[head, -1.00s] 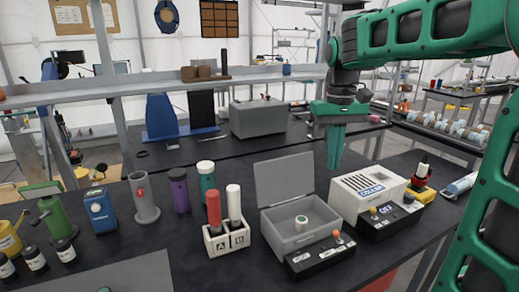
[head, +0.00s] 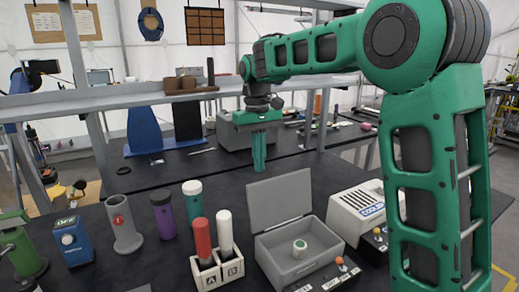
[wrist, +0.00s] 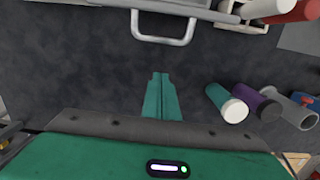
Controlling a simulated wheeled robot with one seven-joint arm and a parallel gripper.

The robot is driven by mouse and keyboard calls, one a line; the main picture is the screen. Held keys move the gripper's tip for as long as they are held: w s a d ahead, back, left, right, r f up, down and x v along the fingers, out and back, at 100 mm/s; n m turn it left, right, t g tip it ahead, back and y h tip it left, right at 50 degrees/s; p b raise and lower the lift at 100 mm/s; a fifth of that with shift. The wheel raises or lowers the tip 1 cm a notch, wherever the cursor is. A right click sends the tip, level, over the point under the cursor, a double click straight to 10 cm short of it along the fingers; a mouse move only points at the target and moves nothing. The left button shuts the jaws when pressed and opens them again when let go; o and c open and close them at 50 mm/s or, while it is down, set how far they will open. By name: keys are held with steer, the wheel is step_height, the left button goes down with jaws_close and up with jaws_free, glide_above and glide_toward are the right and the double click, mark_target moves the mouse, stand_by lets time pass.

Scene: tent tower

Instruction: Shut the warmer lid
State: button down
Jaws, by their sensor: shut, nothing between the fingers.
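The warmer appears to be the grey open-topped box (head: 285,271) in the head view. Its flat grey lid (head: 280,202) stands open, upright at the box's back edge. A small white and green capped piece (head: 299,248) sits inside the box. My gripper (head: 259,166) points down with its green fingers shut and empty. It appears above and behind the lid, apart from it. In the wrist view the shut fingertips (wrist: 160,76) hang over dark bench top. A grey metal handle (wrist: 163,38), apparently the lid's, lies ahead of them at the top.
A white cooler (head: 357,212) stands right of the box. A rack (head: 218,271) with red and white tubes is at its left. Teal (head: 193,200) and purple (head: 162,214) cylinders stand farther left. A shelf beam (head: 150,98) crosses behind.

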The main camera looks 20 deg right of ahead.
steer(key=shift+s+d+f, duration=0.1)
steer(key=shift+s+f, duration=0.15)
steer(key=shift+s, duration=0.4)
steer(key=shift+s+d+f, duration=0.15)
steer(key=shift+s+f, duration=0.1)
steer(key=shift+s, duration=0.4)
steer(key=shift+s+d+f, duration=0.1)
steer(key=shift+s+f, duration=0.15)
steer(key=shift+s, duration=0.4)
